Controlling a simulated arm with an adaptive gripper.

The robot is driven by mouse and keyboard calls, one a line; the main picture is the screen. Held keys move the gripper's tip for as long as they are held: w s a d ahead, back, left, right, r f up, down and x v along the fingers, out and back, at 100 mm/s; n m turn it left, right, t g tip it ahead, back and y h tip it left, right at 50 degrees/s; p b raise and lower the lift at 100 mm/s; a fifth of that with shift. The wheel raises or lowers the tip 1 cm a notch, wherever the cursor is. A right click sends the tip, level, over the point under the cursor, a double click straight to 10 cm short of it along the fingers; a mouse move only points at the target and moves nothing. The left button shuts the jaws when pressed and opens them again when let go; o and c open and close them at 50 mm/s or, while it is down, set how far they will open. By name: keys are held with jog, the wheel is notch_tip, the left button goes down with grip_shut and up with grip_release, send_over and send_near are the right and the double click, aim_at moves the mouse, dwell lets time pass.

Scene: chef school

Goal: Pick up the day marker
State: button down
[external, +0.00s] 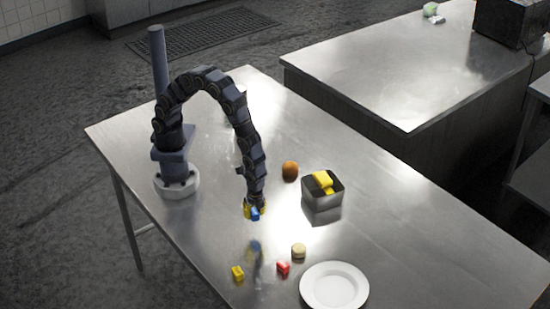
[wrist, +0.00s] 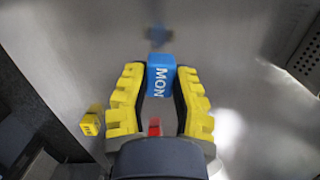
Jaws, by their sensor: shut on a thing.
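The day marker is a blue block (wrist: 158,82) with the white letters MON on it. It sits between the yellow fingers of my gripper (wrist: 160,74) in the wrist view, and the gripper is shut on it. In the external view my gripper (external: 254,205) holds the blue block (external: 255,214) above the metal table (external: 385,215), with its reflection on the tabletop below. The far sides of the block are hidden.
A yellow block (external: 238,273), a red block (external: 283,267) and a round tan item (external: 299,251) lie near a white plate (external: 334,287).

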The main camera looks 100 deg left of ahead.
jog(key=s+a+r, duration=0.6)
jog(key=s+r, duration=0.1)
jog(key=s, duration=0.3)
jog(key=shift+r, duration=0.15)
jog(key=w+a+r+n, duration=0.1)
jog(key=w+r+n, duration=0.25)
jog(key=w, duration=0.35)
jog(key=w+a+r+n, duration=0.2)
jog(key=w+r+n, duration=0.15)
jog(key=w, duration=0.35)
jog(key=w+a+r+n+h, duration=0.1)
jog(key=w+a+r+n, duration=0.3)
jog(key=w+a+r, duration=0.2)
jog(key=a+r, duration=0.2)
jog(key=a, duration=0.1)
jog(key=shift+w+a+n+g+h, duration=0.3)
jog(key=shift+w+a+n+g, duration=0.05)
jog(key=shift+n+g, duration=0.05)
